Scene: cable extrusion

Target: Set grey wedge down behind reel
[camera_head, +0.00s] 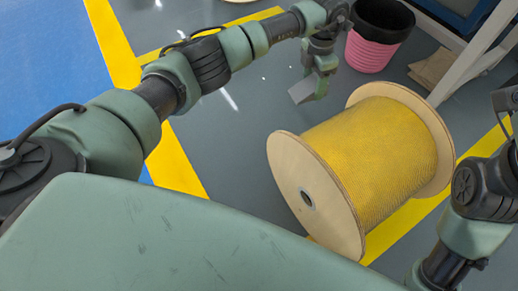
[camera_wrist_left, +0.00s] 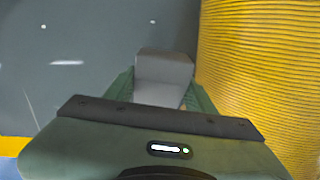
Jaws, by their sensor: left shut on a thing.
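The grey wedge (camera_head: 303,90) is held in my left gripper (camera_head: 314,88), beyond the reel in the head view. In the left wrist view the wedge (camera_wrist_left: 163,78) sits between the two green fingers of my left gripper (camera_wrist_left: 163,95), which is shut on it. The reel (camera_head: 365,155) is a large wooden-flanged spool wound with yellow cable, lying on its side on the floor. In the left wrist view its yellow winding (camera_wrist_left: 262,75) is close to the right of the wedge. Of my right arm only links show at the right edge; its gripper is out of view.
A pink and black bin (camera_head: 374,40) stands behind the reel. Flat brown cardboard (camera_head: 432,68) lies right of it, near a pale slanted post (camera_head: 475,52). Grey floor (camera_head: 235,130) left of the reel is clear. Yellow floor stripes (camera_head: 178,165) border a blue area.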

